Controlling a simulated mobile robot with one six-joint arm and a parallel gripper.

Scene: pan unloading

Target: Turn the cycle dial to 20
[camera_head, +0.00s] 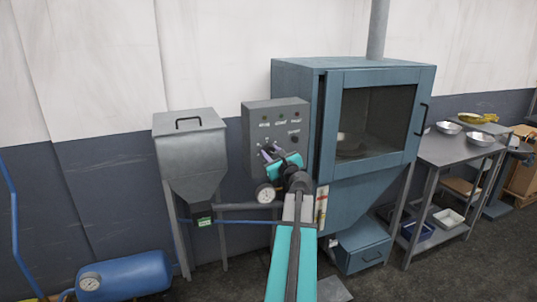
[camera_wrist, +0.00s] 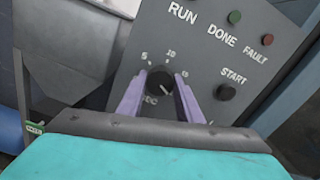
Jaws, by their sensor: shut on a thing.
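The cycle dial (camera_wrist: 159,80) is a round black knob on a grey control panel (camera_wrist: 215,62). White numbers 5, 10 and 15 show above and beside it; other marks below are partly covered by my gripper. A small white line on the knob points toward the right; its exact reading cannot be told. My gripper (camera_wrist: 161,90) has its two purple fingers on the left and right of the dial, shut on it.
A START button (camera_wrist: 226,92) sits right of the dial, close to the right finger. RUN, DONE and FAULT labels with lamps are above. A blue cabinet (camera_head: 345,190) stands right of the panel, and a grey hopper (camera_head: 190,155) stands left. A round gauge (camera_head: 265,194) is below.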

